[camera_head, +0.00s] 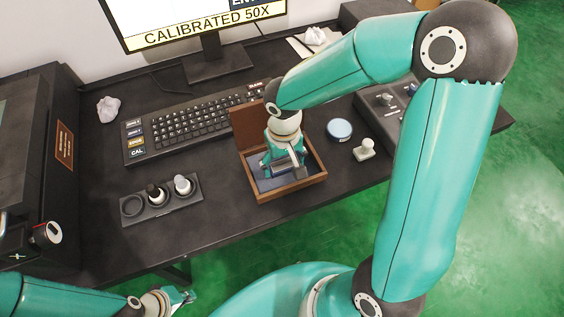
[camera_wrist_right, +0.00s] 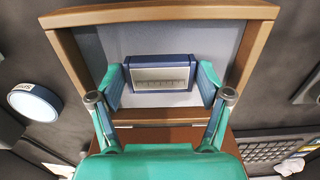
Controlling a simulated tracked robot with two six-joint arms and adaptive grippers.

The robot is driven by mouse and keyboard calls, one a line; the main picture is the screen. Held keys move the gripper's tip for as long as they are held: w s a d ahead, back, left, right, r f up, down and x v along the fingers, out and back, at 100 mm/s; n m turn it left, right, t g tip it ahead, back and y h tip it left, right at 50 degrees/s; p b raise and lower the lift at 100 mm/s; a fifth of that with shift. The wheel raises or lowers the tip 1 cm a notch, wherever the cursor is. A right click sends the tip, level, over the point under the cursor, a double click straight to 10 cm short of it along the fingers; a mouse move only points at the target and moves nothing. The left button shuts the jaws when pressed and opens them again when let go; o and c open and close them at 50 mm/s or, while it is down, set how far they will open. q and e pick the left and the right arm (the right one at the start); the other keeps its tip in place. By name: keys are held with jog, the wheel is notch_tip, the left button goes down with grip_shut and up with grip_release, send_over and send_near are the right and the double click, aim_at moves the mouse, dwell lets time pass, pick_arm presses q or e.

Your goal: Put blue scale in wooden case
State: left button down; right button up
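The wooden case (camera_head: 318,181) stands open on the desk, its lid raised at the back. My right gripper (camera_head: 283,166) points down into it. In the right wrist view, the blue scale (camera_wrist_right: 163,75), a small blue block with a silver graduated face, shows against the case's grey lining. It sits between the right gripper's two fingers (camera_wrist_right: 163,88). The fingertips are very close to its ends; I cannot tell if they touch it. The wooden case (camera_wrist_right: 250,45) frames it. My left gripper (camera_head: 178,297) is low at the left, away from the case; its opening is unclear.
A dark holder (camera_head: 160,210) with two small knobbed pieces lies left of the case. A keyboard (camera_head: 190,125) and monitor (camera_head: 215,60) stand behind. A round blue-and-white tin (camera_head: 340,130), a pale stamp-like piece (camera_head: 364,150) and a grey device (camera_head: 385,110) are right of the case.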

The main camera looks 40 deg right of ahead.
aim_at(283, 166)
jog(key=shift+o, duration=1.1)
jog(key=shift+r, duration=0.2)
notch_tip(283, 166, up, 12)
jog(key=p, duration=0.2)
jog(key=shift+f, duration=0.15)
